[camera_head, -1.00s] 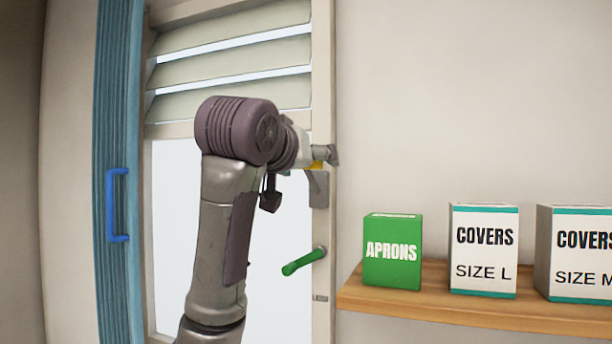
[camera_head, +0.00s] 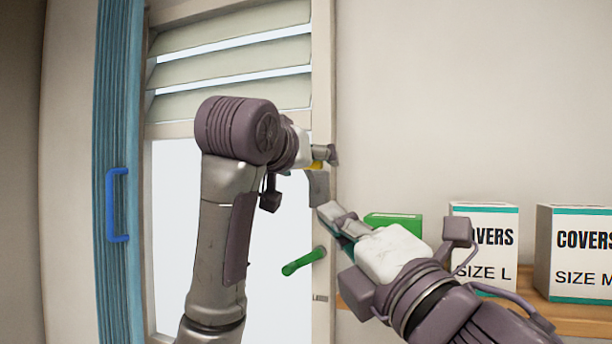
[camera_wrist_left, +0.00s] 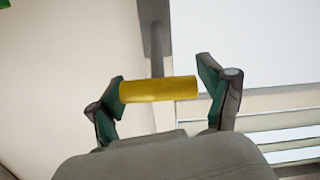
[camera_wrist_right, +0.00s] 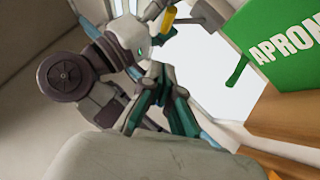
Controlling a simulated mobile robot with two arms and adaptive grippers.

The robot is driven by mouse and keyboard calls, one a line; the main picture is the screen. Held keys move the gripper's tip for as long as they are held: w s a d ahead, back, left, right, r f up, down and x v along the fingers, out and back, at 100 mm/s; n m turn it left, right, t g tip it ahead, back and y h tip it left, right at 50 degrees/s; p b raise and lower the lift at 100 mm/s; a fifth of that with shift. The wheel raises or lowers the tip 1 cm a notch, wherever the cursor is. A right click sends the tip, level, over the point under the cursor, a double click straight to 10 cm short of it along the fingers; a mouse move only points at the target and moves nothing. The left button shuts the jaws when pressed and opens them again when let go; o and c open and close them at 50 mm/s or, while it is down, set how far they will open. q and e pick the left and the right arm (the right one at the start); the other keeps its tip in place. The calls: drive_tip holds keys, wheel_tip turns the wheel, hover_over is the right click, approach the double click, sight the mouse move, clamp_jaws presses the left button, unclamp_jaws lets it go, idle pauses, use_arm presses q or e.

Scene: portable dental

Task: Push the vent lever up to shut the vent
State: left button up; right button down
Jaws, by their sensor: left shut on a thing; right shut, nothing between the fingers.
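The louvred vent (camera_head: 232,67) fills the top of the window, its pale slats tilted with bright gaps between them. The vent lever has a yellow grip (camera_wrist_left: 158,89) on a thin grey rod; in the head view only a bit of its yellow (camera_head: 317,165) shows above a grey plate (camera_head: 318,188) on the frame. My left gripper (camera_wrist_left: 167,88) is shut on the yellow grip, with a finger at each end of it. My right gripper (camera_head: 335,215) is shut and empty, just below and right of the plate; its fingers (camera_wrist_right: 166,100) also show in the right wrist view.
A green handle (camera_head: 304,261) sits lower on the window frame. A shelf (camera_head: 574,316) at right holds a green aprons box (camera_head: 395,219), partly hidden behind my right gripper, and two white covers boxes (camera_head: 484,215) (camera_head: 582,245). A blue-handled panel (camera_head: 118,190) stands at left.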

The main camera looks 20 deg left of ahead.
drive_tip(key=w+d+x, duration=0.1)
drive_tip(key=x, duration=1.2)
drive_tip(key=shift+w+d+r, duration=0.2)
drive_tip(key=shift+d+r, duration=0.05)
drive_tip(key=shift+d, duration=0.1)
